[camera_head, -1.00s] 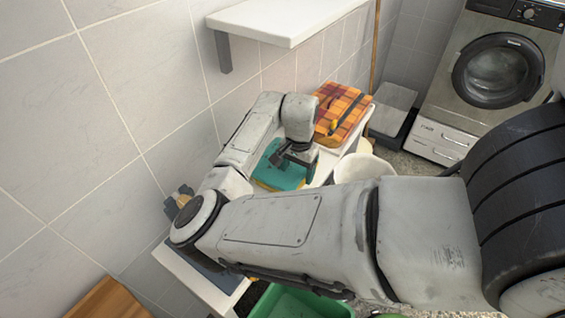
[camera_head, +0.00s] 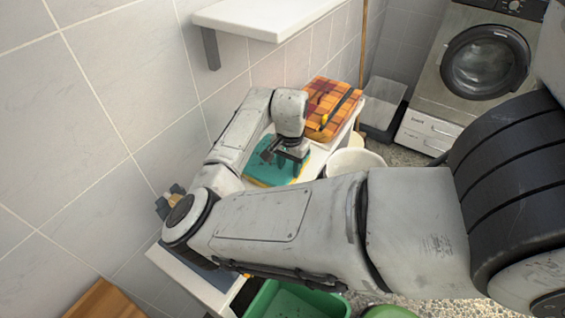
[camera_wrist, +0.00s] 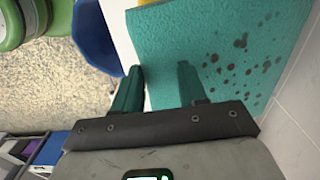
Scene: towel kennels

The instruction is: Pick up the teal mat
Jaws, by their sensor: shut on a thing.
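The teal mat (camera_head: 262,176) lies on the white table below the tiled wall, with a yellow edge or layer showing under it. In the wrist view the mat (camera_wrist: 220,50) fills the upper right and bears dark spots. My gripper (camera_head: 281,157) is at the mat, pointing down, partly hidden by my own arm. In the wrist view my gripper (camera_wrist: 160,72) has one finger beside the mat's edge and the other over its surface; it is shut on the mat. The fingertips' exact contact is hard to make out.
An orange plaid cloth (camera_head: 320,92) with a dark and yellow item on it lies farther along the table. A white shelf (camera_head: 270,20) juts from the wall above. A white bucket (camera_head: 350,161) stands beside the table, a green crate (camera_head: 275,302) in front. A washing machine (camera_head: 485,65) stands behind.

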